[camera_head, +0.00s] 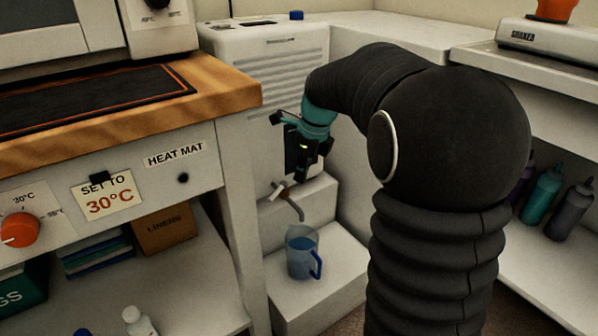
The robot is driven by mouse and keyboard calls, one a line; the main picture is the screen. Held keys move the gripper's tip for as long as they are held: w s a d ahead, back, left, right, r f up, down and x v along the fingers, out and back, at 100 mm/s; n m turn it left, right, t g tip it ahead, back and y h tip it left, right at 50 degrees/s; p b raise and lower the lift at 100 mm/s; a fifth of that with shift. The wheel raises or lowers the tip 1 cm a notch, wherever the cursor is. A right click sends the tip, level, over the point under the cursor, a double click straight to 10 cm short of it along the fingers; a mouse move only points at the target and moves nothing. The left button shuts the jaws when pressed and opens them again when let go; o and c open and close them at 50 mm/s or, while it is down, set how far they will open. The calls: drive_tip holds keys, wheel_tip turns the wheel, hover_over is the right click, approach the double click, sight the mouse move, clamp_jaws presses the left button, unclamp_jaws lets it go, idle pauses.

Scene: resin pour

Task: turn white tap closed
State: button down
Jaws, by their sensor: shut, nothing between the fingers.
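The white tap (278,192) juts from the front of the white cabinet at the middle of the picture. Its pale lever points out at a slant, and a thin grey spout (297,209) bends downward. A blue translucent jug (300,256) with a handle stands upright on a white step below the spout. Blue shows inside the jug, but I cannot tell how much liquid it holds. My gripper (299,172) hangs just above the tap, apart from the lever as far as I can see. It is shut and holds nothing.
A wooden worktop (229,91) with a black heat mat (90,98) is at left, its post close beside the tap. White walls and steps enclose the tap nook. Several bottles (541,194) stand on the right shelf, under a shaker (545,45).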

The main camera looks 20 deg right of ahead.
sight(277, 192)
drive_tip(key=w+a+f+b, duration=0.1)
drive_tip(key=w+a+f, duration=0.2)
drive_tip(key=f, duration=0.4)
drive_tip(key=shift+w+a+f+b, duration=0.25)
drive_tip(key=shift+w+a+b, duration=0.1)
drive_tip(key=shift+a, duration=0.2)
drive_tip(key=shift+r+m+p, duration=0.1)
drive_tip(key=shift+m+p, duration=0.2)
